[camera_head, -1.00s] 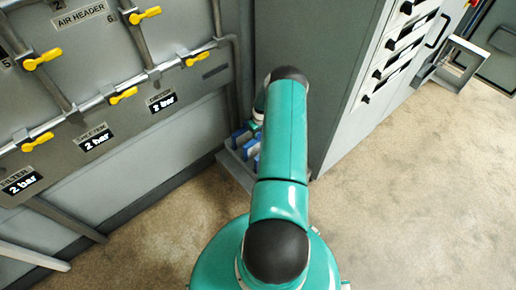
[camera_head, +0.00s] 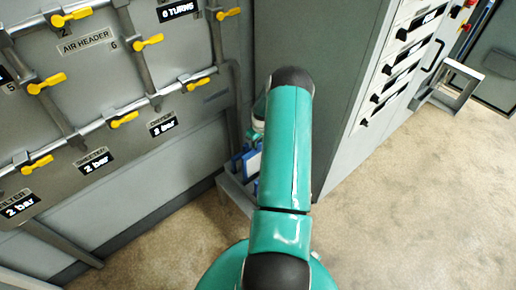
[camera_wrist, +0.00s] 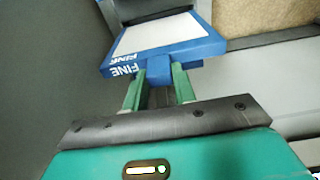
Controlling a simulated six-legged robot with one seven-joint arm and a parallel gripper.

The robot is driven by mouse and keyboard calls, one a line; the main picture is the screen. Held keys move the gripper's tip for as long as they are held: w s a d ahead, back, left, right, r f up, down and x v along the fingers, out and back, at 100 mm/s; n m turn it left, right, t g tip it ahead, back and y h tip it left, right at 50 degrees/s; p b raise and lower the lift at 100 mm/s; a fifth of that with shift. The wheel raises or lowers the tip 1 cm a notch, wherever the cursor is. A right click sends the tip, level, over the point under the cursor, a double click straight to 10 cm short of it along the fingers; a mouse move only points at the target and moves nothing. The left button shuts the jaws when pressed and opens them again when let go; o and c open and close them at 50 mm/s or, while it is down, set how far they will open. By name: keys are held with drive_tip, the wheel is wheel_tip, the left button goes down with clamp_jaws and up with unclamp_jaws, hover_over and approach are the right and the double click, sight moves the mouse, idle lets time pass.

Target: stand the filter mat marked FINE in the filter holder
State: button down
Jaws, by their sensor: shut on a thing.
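The filter mat marked FINE (camera_wrist: 160,35) has a blue frame and a white face. In the wrist view my gripper (camera_wrist: 160,90) is shut on the blue tab at the mat's edge. In the head view a small part of a blue-edged white mat (camera_head: 253,163) shows behind my arm, beside a grey stand (camera_head: 238,194) at the foot of the cabinet. I cannot pick out the filter holder for certain.
A grey panel with pipes and yellow valve levers (camera_head: 146,42) stands at left. A grey cabinet (camera_head: 345,75) with black-handled drawers stands close at right. A grey open frame (camera_head: 452,85) juts out further right. The carpet (camera_head: 420,210) is clear.

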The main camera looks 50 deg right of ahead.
wheel_tip(320, 180, up, 10)
idle(1.5)
